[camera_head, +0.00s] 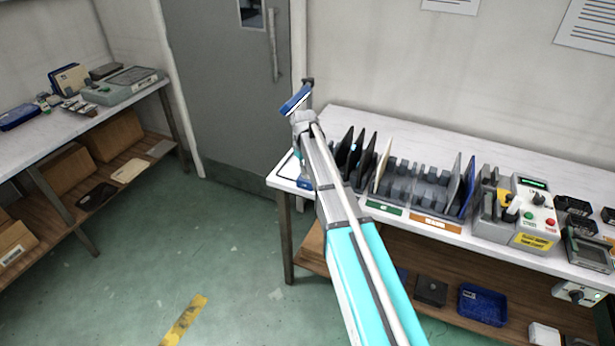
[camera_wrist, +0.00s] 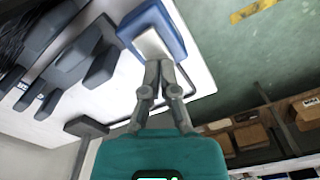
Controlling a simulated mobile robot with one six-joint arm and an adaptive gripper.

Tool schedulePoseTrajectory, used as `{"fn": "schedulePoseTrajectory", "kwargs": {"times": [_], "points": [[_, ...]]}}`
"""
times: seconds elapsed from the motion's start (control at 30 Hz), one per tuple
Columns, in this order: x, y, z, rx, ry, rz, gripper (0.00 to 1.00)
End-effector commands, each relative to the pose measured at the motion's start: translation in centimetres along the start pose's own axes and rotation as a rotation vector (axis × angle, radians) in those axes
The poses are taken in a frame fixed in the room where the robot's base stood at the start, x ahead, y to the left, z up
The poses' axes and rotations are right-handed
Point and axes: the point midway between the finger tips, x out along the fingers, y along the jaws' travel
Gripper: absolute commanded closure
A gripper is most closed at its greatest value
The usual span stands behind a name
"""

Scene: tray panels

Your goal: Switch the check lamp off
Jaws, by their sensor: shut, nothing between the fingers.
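I cannot tell for certain which thing is the check lamp. A grey control box (camera_head: 533,215) on the right-hand table has a lit green display, a black knob, a green button, a red button and a yellow label. A small light-coloured switch box (camera_head: 578,293) with a dark knob and a small green light hangs below the table's front edge at far right. My gripper (camera_wrist: 159,64) is shut and empty, over the table's left end. It is well left of both boxes. The wrist view shows neither box.
Racks (camera_head: 420,185) with dark and pale panels stand between my arm and the control box. A blue block with a pale top (camera_wrist: 150,38) lies beyond my fingertips. Handheld devices (camera_head: 587,250) sit right of the control box. Green floor (camera_head: 235,260) is open at left.

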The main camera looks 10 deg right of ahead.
Motion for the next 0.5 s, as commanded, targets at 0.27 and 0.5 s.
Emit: {"fn": "schedulePoseTrajectory", "kwargs": {"times": [0.27, 0.5], "points": [[0.36, -0.02, -0.01, 0.0, 0.0, 0.0, 1.0], [0.61, -0.03, -0.02, 0.0, 0.0, 0.0, 1.0]]}}
